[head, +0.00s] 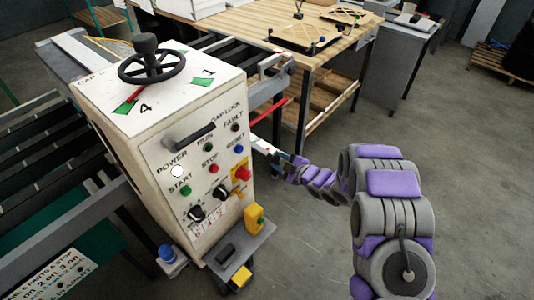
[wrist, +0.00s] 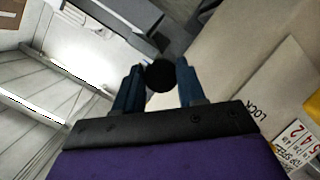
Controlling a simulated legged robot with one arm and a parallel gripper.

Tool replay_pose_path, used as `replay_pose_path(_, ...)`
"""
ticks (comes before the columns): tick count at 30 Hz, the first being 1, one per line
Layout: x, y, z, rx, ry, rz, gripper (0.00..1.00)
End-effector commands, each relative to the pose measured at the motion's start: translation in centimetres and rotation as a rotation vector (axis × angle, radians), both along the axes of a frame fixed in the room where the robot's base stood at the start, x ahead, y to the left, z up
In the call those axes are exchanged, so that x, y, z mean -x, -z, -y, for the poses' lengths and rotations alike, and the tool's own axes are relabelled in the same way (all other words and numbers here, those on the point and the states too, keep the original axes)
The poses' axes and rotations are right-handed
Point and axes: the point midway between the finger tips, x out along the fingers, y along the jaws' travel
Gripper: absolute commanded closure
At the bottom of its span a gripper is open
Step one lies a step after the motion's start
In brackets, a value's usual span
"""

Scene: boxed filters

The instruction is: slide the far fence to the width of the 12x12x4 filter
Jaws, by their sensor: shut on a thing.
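My gripper (wrist: 160,82) is shut on a dark round knob (wrist: 160,74), which sits between its two blue fingers in the wrist view. In the head view my gripper (head: 283,160) is at the right side of the white control cabinet (head: 115,100), partly behind its edge, and the knob cannot be made out. I cannot tell from these frames which part is the far fence or whether the knob belongs to it. No filter marked 12x12x4 can be read in either view.
The cabinet carries a black handwheel (head: 152,65), buttons and a yellow block (head: 254,218). Roller conveyor (head: 25,140) runs at left. A wooden bench (head: 235,28) stands behind, with a red bar (head: 268,112) near its leg.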

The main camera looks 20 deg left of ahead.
Motion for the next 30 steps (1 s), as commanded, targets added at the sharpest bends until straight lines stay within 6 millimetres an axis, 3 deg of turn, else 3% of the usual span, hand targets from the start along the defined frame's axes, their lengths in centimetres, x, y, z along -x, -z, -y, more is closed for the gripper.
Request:
replay_pose_path(6, 1.4, 0.3, 2.7, 0.005, -0.003, -0.006, 1.00)
replay_pose_path(21, 1.8, 0.3, 3.6, 0.003, -0.006, -0.006, 1.00)
replay_pose_path(22, 1.8, 0.3, 3.7, 0.003, -0.006, -0.007, 0.58)
replay_pose_path(30, 1.6, 0.2, 3.6, 0.001, -0.003, -0.004, 0.35)
